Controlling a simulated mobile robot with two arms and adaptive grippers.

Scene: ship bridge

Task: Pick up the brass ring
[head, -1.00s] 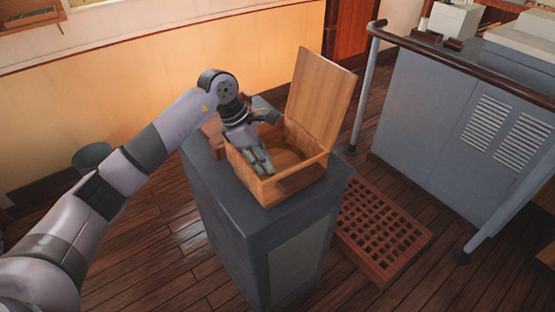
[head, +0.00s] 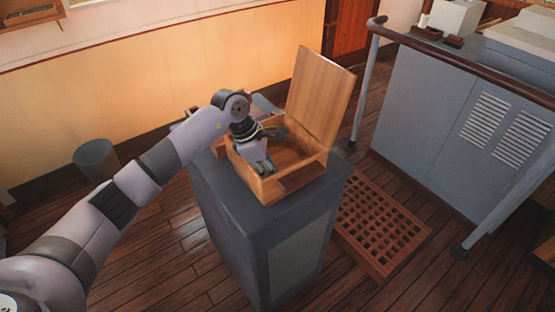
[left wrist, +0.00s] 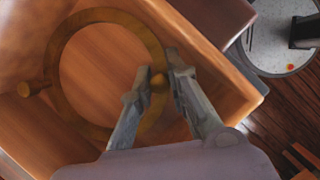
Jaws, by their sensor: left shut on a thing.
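The brass ring (left wrist: 110,16) is a dull gold hoop with small knobs on its rim, seen in the left wrist view inside the open wooden box (left wrist: 243,93). In the head view my left gripper (head: 263,167) reaches down into the left part of the box (head: 262,187). There the ring cannot be made out clearly. Whether the ring touches the box floor cannot be told. My right gripper is not in view.
The box stands on a dark grey pedestal (head: 225,200), its wooden lid (head: 320,98) raised at the back right. A grey bucket (head: 96,158) stands on the floor at left. A wooden grating (head: 380,228) and a grey console with a rail (head: 440,125) are at right.

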